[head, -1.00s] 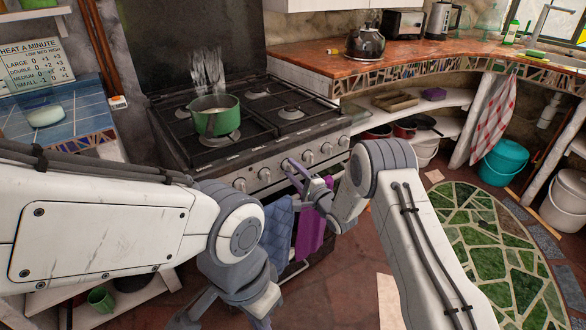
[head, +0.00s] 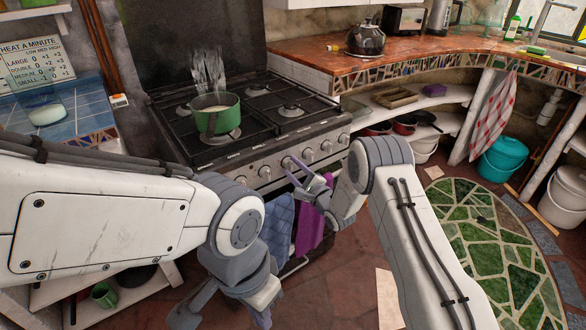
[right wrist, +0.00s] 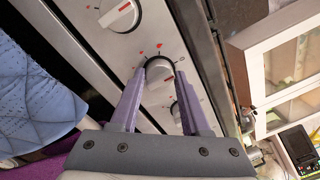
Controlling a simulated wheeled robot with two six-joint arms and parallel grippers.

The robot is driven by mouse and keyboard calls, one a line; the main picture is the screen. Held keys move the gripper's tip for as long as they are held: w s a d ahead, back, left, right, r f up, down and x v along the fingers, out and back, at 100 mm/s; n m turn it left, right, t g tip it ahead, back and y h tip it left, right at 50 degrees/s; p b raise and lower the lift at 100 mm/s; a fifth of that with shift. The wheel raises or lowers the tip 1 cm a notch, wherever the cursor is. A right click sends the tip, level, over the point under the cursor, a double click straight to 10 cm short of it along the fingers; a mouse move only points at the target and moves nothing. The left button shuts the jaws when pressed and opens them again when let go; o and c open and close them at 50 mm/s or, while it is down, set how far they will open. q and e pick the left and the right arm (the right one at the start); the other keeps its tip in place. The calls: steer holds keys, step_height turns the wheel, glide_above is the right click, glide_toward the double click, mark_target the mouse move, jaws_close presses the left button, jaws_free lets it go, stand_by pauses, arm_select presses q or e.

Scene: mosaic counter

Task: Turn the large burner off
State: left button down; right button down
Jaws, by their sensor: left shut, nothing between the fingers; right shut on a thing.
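The stove (head: 272,148) has a front panel with a row of knobs. A green pot (head: 218,121) stands on a front left burner, with steam above. My right gripper (head: 289,165) is at the panel, shut on a knob; in the right wrist view its fingers (right wrist: 158,88) flank this white knob (right wrist: 160,74). Red marks and a small ring mark surround it. Neighbouring knobs (right wrist: 119,14) carry red pointer lines. Which knob serves the large burner I cannot tell. My left gripper (head: 222,312) is low in front of the stove, shut and empty, partly cut off by the frame.
A blue towel (head: 277,218) and a purple towel (head: 312,228) hang at the oven front, just below my right gripper. A heat chart (head: 32,66) is at the left. A kettle (head: 366,38) stands on the counter. Floor is open at the right.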

steer(key=shift+d+f, duration=0.1)
steer(key=shift+c, duration=2)
jaws_free()
steer(key=v, duration=1)
steer(key=shift+s+p, duration=0.2)
steer(key=shift+p, duration=0.15)
